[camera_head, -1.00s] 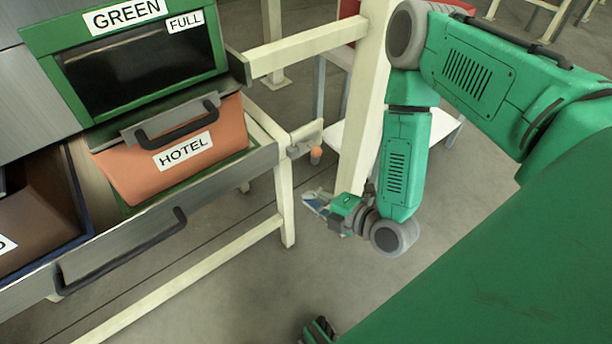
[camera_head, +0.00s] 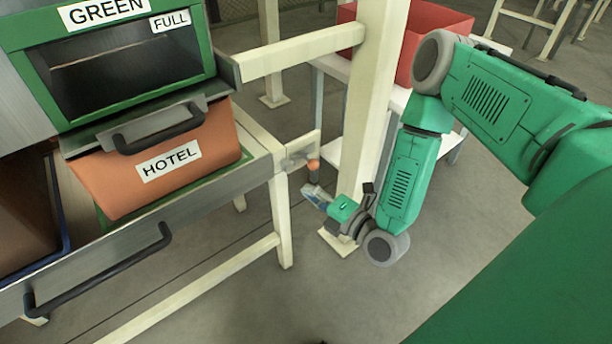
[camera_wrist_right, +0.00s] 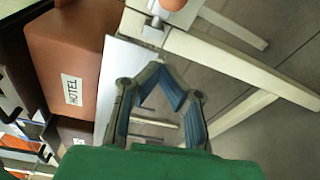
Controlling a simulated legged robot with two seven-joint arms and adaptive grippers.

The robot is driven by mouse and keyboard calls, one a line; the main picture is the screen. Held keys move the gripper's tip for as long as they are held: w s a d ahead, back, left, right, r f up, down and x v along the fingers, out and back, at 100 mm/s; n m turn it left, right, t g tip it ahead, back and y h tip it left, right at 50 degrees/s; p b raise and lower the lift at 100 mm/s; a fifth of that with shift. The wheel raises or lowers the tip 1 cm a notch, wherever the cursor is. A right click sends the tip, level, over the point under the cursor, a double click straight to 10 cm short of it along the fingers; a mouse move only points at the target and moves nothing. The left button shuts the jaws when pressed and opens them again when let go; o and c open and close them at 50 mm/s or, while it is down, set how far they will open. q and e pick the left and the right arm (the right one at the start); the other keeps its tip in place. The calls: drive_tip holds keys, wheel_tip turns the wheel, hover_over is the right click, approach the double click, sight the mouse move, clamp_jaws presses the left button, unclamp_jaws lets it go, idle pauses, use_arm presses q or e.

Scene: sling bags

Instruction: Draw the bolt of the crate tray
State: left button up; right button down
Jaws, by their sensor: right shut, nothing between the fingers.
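The crate tray (camera_head: 187,219) is a grey drawer-like tray with a dark bar handle, on the left in the head view. The bolt (camera_head: 314,165) has an orange knob and sits on a metal bracket at the tray's right end, on the cream frame. In the right wrist view the bolt's orange knob (camera_wrist_right: 172,4) is cut by the top edge. My right gripper (camera_head: 310,191) is shut and empty just below the knob, apart from it as far as I can tell. Its blue fingers (camera_wrist_right: 162,70) meet below the bracket in the wrist view. My left gripper is not in view.
A cream post (camera_head: 374,90) stands close behind my right forearm. A red box (camera_head: 428,30) rests on a white shelf behind. The floor below the gripper is clear.

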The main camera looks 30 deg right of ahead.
sight(317, 168)
drive_tip(key=x, duration=0.2)
drive_tip(key=b+x, duration=0.1)
drive_tip(key=x, duration=0.1)
drive_tip(key=b+x, duration=0.1)
drive_tip(key=x, duration=0.1)
drive_tip(key=shift+d+f, duration=0.25)
drive_tip(key=shift+d, duration=0.1)
drive_tip(key=d, duration=0.2)
drive_tip(key=d+r+b, duration=0.1)
drive_tip(key=shift+s+d+r, duration=0.1)
drive_tip(key=shift+s+d, duration=0.2)
drive_tip(key=shift+s, duration=0.05)
drive_tip(key=shift+w+d+r+p, duration=0.1)
drive_tip(key=shift+d+p, duration=0.3)
drive_tip(key=shift+d, duration=0.2)
drive_tip(key=shift+w+d+r+p, duration=0.1)
drive_tip(key=shift+d+p, duration=0.3)
drive_tip(key=shift+d, duration=0.2)
drive_tip(key=shift+d+f, duration=0.2)
drive_tip(key=shift+d, duration=0.3)
